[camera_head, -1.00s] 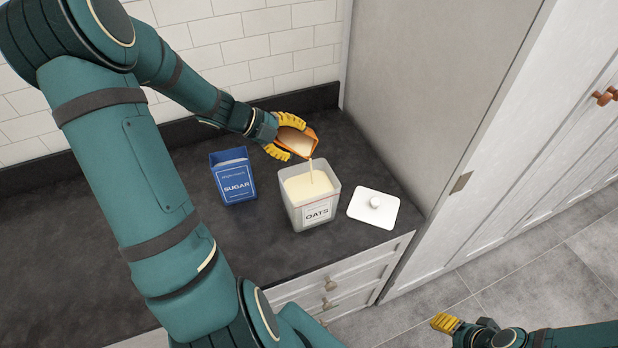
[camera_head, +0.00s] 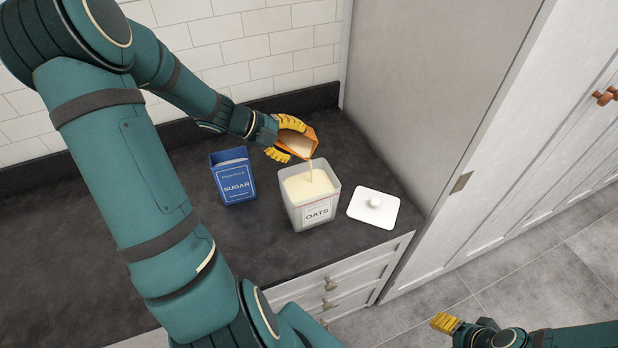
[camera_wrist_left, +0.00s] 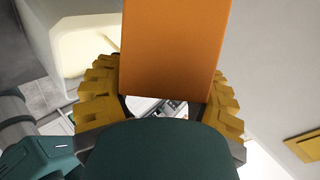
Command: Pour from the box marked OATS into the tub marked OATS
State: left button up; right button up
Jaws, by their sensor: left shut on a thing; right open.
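My left gripper (camera_head: 291,138) is shut on an orange box (camera_head: 309,144), tilted with its open end toward the tub marked OATS (camera_head: 318,212). A thin pale stream runs from the box into the tub, which holds cream-coloured contents (camera_head: 308,184) to a high level. The box's label is hidden in the head view. In the left wrist view the orange box (camera_wrist_left: 175,45) sits between the yellow fingers, with the tub (camera_wrist_left: 62,40) behind it to the left. My right gripper (camera_head: 446,322) is open and empty at the lower right, over the floor, away from the counter.
A white lid (camera_head: 374,207) with a round knob lies right of the tub. A tall grey cabinet side (camera_head: 430,90) bounds the dark counter (camera_head: 130,215) on the right. The counter's left part is clear.

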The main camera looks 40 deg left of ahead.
pick_arm(q)
jog(key=shift+s+d+f, duration=0.1)
jog(key=shift+f, duration=0.1)
dwell(1.1)
jog(key=shift+s+d+r+m+t+y+b, duration=0.15)
jog(key=shift+m+t+y+b, duration=0.3)
jog(key=shift+b, duration=1.35)
dwell(1.0)
